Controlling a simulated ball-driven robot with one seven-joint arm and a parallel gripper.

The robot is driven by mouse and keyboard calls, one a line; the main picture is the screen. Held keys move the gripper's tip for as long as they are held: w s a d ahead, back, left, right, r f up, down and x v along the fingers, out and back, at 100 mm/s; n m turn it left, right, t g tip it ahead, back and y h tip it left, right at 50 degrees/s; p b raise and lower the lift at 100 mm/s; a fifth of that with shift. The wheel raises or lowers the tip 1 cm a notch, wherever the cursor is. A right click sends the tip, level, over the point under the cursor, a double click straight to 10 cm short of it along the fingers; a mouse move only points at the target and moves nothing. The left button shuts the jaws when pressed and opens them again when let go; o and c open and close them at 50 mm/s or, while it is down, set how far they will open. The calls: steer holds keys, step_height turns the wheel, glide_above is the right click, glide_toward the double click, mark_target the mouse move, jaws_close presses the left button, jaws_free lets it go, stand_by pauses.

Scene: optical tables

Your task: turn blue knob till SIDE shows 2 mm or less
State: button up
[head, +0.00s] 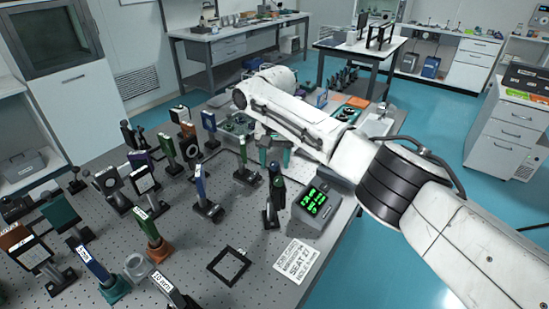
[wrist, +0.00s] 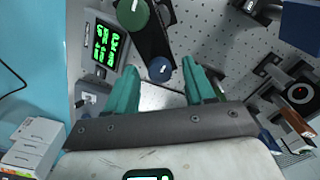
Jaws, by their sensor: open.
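The blue knob (wrist: 160,69) shows in the wrist view as a round cap with a small white mark. It sits between the teal fingertips of my gripper (wrist: 159,67), which is open, with a gap visible on both sides. A larger green knob (wrist: 133,14) is on the same dark mount, above it in the picture. The readout box (wrist: 103,45) shows green digits, too small and tilted to read.
A printed card (head: 297,260) reading SEAT 27 and an empty square frame (head: 229,266) lie on the perforated optical table (head: 190,240). Several post-mounted optics crowd the table's left side, including a blue one (head: 200,185). In the wrist view, a dark mount with a round aperture (wrist: 299,92) stands at right.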

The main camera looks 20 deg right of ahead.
steer(key=shift+f, duration=0.15)
steer(key=shift+c, duration=0.2)
jaws_close()
steer(key=shift+n, duration=0.3)
steer(key=shift+a+n+p, duration=0.1)
steer(key=shift+n+p, duration=0.3)
steer(key=shift+n, duration=0.6)
steer(key=n, duration=0.2)
steer(key=shift+n, duration=0.3)
steer(key=n, duration=0.5)
steer(key=shift+n, duration=0.3)
